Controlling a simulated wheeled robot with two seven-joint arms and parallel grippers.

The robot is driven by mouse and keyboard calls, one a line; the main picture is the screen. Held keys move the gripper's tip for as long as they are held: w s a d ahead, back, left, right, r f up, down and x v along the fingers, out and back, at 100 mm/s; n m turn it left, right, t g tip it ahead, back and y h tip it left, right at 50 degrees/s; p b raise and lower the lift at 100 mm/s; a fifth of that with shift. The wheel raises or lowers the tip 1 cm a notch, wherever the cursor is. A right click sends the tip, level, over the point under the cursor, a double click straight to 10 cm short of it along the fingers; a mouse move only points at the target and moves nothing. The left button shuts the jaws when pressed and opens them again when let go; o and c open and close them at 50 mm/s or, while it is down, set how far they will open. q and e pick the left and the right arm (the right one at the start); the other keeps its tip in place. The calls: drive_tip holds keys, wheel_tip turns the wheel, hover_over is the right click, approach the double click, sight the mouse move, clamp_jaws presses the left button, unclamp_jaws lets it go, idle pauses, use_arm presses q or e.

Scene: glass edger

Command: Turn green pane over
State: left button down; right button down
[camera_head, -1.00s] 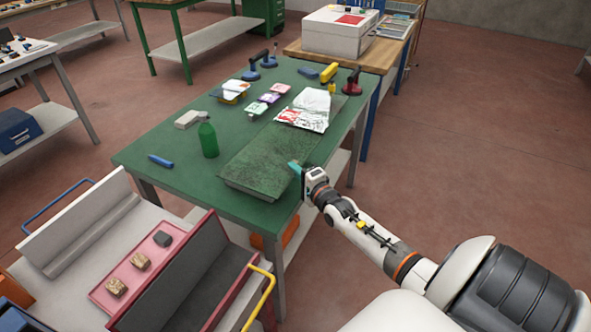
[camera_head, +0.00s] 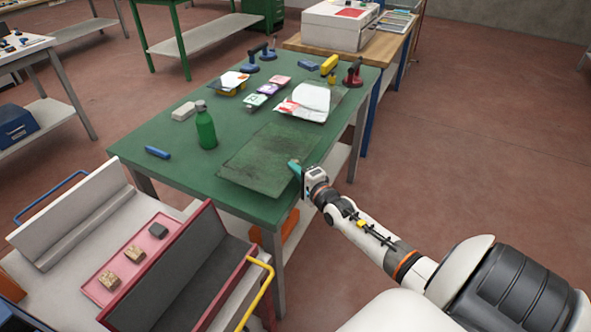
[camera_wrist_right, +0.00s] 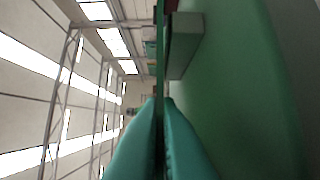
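The green pane (camera_head: 265,162) is a dark, speckled, see-through sheet at the near right part of the green table (camera_head: 150,137). It looks about level; the head view does not show clearly whether it touches the tabletop. My right gripper (camera_head: 295,166) is at its right edge, with teal fingers close together. In the right wrist view the fingers (camera_wrist_right: 161,110) close around a thin green edge seen edge-on, which looks like the pane. My left gripper is out of view.
A green bottle (camera_head: 206,128) and a pale block (camera_head: 183,111) stand left of the pane. A white packet (camera_head: 313,99), small cards, a red suction cup (camera_head: 353,75) and blue-based tools lie behind. A cart with a red tray (camera_head: 133,258) stands in front.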

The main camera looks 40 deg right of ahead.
drive_tip(key=shift+f+b, duration=0.3)
drive_tip(key=shift+b, duration=0.2)
idle(0.4)
drive_tip(key=c, duration=1.6)
unclamp_jaws()
drive_tip(key=shift+o, duration=0.2)
drive_tip(key=shift+f, duration=0.25)
drive_tip(key=s+a, duration=0.1)
drive_tip(key=s, duration=1.1)
drive_tip(key=shift+r, duration=0.2)
